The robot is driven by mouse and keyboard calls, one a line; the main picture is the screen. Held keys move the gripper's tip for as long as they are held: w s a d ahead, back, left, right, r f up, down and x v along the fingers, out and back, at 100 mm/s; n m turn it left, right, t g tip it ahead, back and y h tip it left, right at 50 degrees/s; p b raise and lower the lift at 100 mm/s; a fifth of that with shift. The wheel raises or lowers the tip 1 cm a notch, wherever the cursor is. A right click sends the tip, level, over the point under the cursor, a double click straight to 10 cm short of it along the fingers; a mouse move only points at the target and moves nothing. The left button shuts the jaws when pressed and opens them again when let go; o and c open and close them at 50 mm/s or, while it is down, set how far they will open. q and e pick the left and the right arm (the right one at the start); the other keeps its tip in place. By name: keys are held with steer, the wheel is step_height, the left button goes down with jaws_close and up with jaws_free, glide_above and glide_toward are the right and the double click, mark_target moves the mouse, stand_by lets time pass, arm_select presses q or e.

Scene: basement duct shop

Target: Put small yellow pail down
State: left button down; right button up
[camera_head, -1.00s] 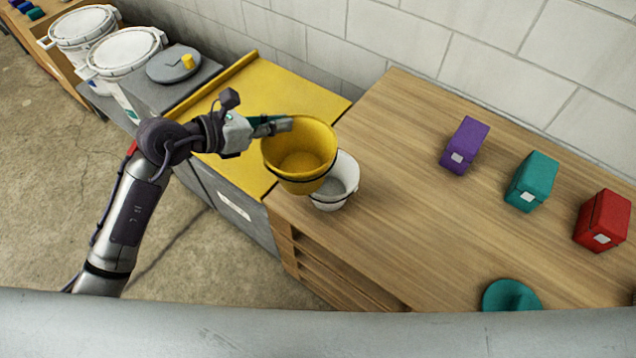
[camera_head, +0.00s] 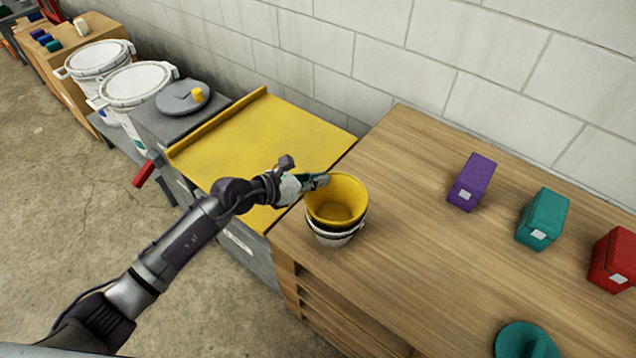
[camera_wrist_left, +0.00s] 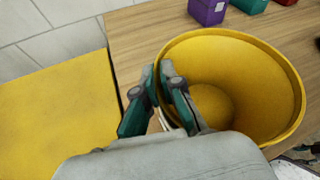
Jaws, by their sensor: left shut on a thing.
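The small yellow pail (camera_head: 338,204) is upright and empty, and its lower part is inside the white pail (camera_head: 335,238) on the wooden bench. My left gripper (camera_head: 321,181) is shut on the yellow pail's rim at its left side. In the left wrist view the fingers (camera_wrist_left: 168,92) pinch the near left wall of the yellow pail (camera_wrist_left: 262,75). The white pail's base is on the bench near its left front corner.
The wooden bench (camera_head: 420,200) holds a purple box (camera_head: 468,183), a teal box (camera_head: 542,218), a red box (camera_head: 614,259) and a teal round object (camera_head: 524,340). A yellow-topped cabinet (camera_head: 260,130) adjoins it on the left. Lidded white buckets (camera_head: 135,82) stand farther left.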

arm_select(q)
steer(key=shift+f, duration=0.35)
steer(key=shift+f, duration=0.3)
steer(key=c, duration=1.3)
jaws_free()
